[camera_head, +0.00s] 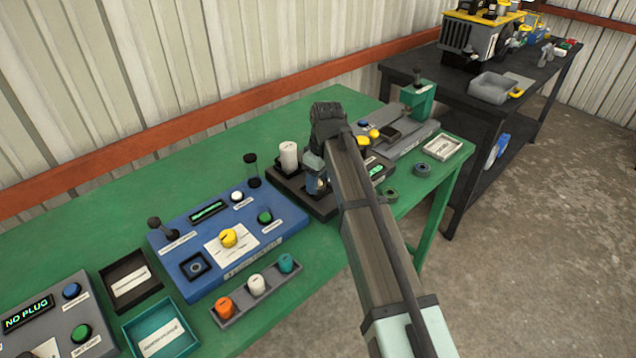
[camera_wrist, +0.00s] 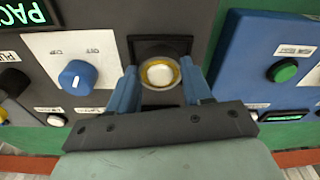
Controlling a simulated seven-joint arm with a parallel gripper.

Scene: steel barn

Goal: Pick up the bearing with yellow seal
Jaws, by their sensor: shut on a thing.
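The bearing with the yellow seal (camera_wrist: 160,74) shows in the wrist view as a ring with a yellow rim and a pale centre. It is over a dark square nest (camera_wrist: 160,46) in a grey panel; I cannot tell whether it is seated or raised. My gripper (camera_wrist: 159,82) has one blue finger on each side of the bearing and is shut on it. In the head view my gripper (camera_head: 316,182) is low over the dark device at the table's middle, and my arm covers part of it. The bearing is not clear there.
A blue knob (camera_wrist: 78,77) is close left of my gripper, and a blue panel (camera_wrist: 245,70) is close right. On the green table (camera_head: 110,208), a white cylinder (camera_head: 289,158) stands beside my gripper. Two dark rings (camera_head: 391,195) (camera_head: 422,169) lie right of my arm.

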